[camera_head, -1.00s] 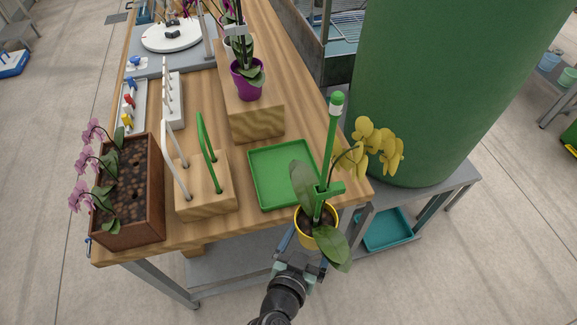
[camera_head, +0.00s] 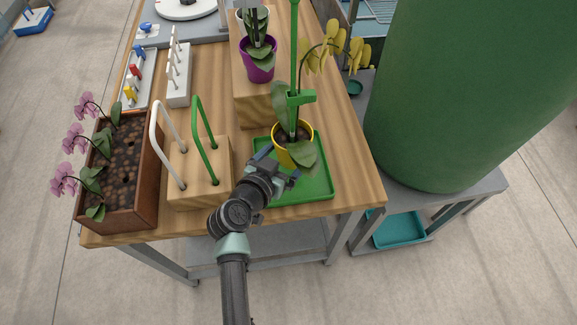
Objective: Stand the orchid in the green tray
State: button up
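The yellow orchid stands upright in a yellow pot (camera_head: 281,158), with a green stake and clip (camera_head: 294,98) and yellow blooms (camera_head: 326,52) leaning right. My gripper (camera_head: 279,166) has its fingers on either side of the pot, shut on it from the front. The pot is over the green tray (camera_head: 312,191), within its outline. The pot's base is hidden by my gripper and a leaf, so I cannot tell whether it touches the tray floor. The tray lies flat at the table's front right.
A wooden block with white and green hoops (camera_head: 200,185) stands left of the tray. A planter of pink orchids (camera_head: 118,212) is further left. Behind the tray, a wooden riser (camera_head: 258,108) bears a purple pot (camera_head: 259,70). A large green tank (camera_head: 455,100) stands right.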

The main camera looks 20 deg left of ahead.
aim_at(286, 167)
jog(key=shift+w+f+b, duration=0.1)
jog(key=shift+f+b, duration=0.85)
jog(key=shift+f, duration=1.2)
jog(key=o, duration=1.5)
jog(key=shift+f, duration=0.2)
jog(key=shift+c, duration=0.2)
jog(key=shift+r, duration=0.15)
jog(key=p+v, duration=0.2)
jog(key=v, duration=1)
jog(key=shift+p, duration=0.4)
